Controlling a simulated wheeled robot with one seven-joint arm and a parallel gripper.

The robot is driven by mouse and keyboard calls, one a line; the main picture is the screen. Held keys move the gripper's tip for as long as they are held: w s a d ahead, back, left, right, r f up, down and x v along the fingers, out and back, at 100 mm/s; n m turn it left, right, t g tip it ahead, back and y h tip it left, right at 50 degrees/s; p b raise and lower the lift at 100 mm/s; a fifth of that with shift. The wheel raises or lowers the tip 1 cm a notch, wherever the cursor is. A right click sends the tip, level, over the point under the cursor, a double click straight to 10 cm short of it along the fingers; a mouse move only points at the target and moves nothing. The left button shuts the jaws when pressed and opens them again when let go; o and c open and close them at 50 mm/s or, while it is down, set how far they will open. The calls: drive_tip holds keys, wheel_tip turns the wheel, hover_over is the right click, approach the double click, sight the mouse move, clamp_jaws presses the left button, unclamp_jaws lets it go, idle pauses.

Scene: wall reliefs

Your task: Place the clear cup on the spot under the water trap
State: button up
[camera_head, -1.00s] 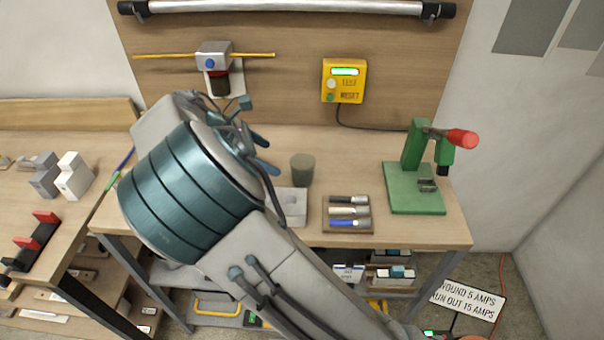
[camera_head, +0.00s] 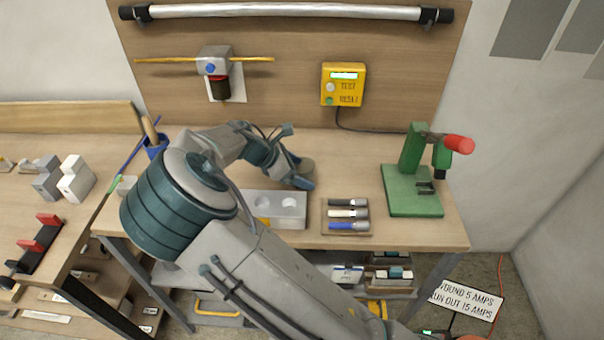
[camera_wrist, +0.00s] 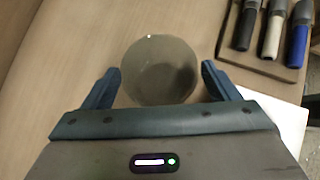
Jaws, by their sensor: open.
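A round, greyish, see-through-looking cup (camera_wrist: 160,70) shows in the wrist view between the two fingers of my open gripper (camera_wrist: 160,72), with a small gap on each side. I take it for the clear cup. In the head view the cup (camera_head: 306,166) stands on the bench, partly hidden by my gripper (camera_head: 302,176). The water trap (camera_head: 219,86), with a dark bowl and red band, hangs on the back panel below a yellow pipe. My arm covers part of the bench beneath it, and I cannot make out the spot.
A grey block with round recesses (camera_head: 290,222) stands in front of the cup. A tray of markers (camera_head: 346,231) lies to its right, then a green press (camera_head: 415,190). A blue holder (camera_head: 154,148) and small pale container (camera_head: 126,186) stand left, near my arm.

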sight(313, 166)
drive_tip(key=shift+w+d+f, duration=0.15)
drive_tip(key=shift+d+f, duration=0.3)
drive_tip(key=shift+f, duration=0.05)
drive_tip(key=c, duration=1.1)
drive_tip(key=shift+r, duration=0.1)
drive_tip(key=shift+c, duration=0.2)
drive_tip(key=shift+a+r, duration=0.1)
drive_tip(key=shift+r, duration=0.35)
drive_tip(key=r, duration=0.2)
drive_tip(key=r+b, duration=0.1)
drive_tip(key=shift+s+d+r, duration=0.2)
drive_tip(key=shift+s+d, duration=0.05)
drive_tip(key=shift+d, duration=0.05)
drive_tip(key=s+d+r+b, duration=0.1)
drive_tip(key=s+d+r, duration=0.5)
drive_tip(key=s+d, duration=0.1)
drive_tip(key=shift+d+r, duration=0.2)
drive_tip(key=shift+d, duration=0.55)
